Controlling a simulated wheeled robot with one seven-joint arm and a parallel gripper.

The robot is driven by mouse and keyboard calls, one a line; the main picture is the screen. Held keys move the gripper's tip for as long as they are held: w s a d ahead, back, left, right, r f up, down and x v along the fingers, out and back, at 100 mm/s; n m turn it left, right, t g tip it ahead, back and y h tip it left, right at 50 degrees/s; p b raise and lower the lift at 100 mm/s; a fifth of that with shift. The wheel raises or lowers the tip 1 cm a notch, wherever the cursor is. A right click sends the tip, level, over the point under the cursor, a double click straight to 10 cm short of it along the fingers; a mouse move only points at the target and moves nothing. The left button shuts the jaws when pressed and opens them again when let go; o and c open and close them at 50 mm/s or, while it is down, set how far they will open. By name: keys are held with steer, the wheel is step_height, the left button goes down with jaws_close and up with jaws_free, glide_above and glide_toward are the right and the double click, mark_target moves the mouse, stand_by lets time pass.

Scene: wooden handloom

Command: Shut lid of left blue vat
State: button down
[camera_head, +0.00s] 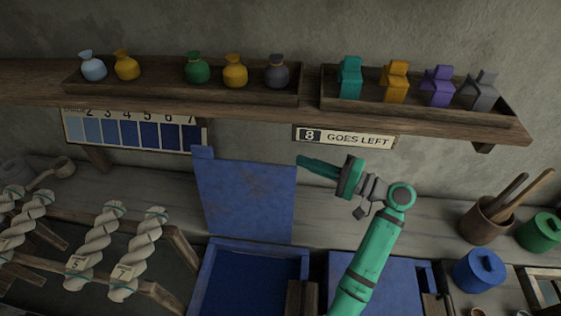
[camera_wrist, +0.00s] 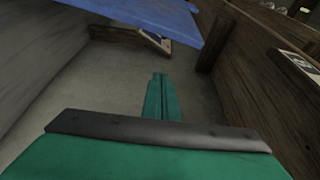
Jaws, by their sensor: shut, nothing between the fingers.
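The left blue vat (camera_head: 249,245) stands open at the bottom middle of the head view, with dark blue inside. Its blue lid (camera_head: 245,200) stands raised at the vat's back edge, with a small tab at its upper left corner. My green gripper (camera_head: 301,161) is shut and empty, pointing left near the lid's upper right corner. Whether it touches the lid cannot be told. In the wrist view, the shut fingers (camera_wrist: 158,80) point forward below a blue panel (camera_wrist: 150,17) that looks like the lid.
A second blue vat to the right has its lid (camera_head: 375,272) down, partly behind my arm. A shelf (camera_head: 290,112) with bags and small blocks runs above. Yarn skeins (camera_head: 100,240) hang at left. A blue pot (camera_head: 479,270) and a tool cup (camera_head: 480,225) stand at right.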

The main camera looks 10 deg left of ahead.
steer(key=a, duration=0.9)
steer(key=shift+s+a, duration=0.2)
steer(key=shift+s, duration=0.2)
steer(key=shift+r, duration=0.1)
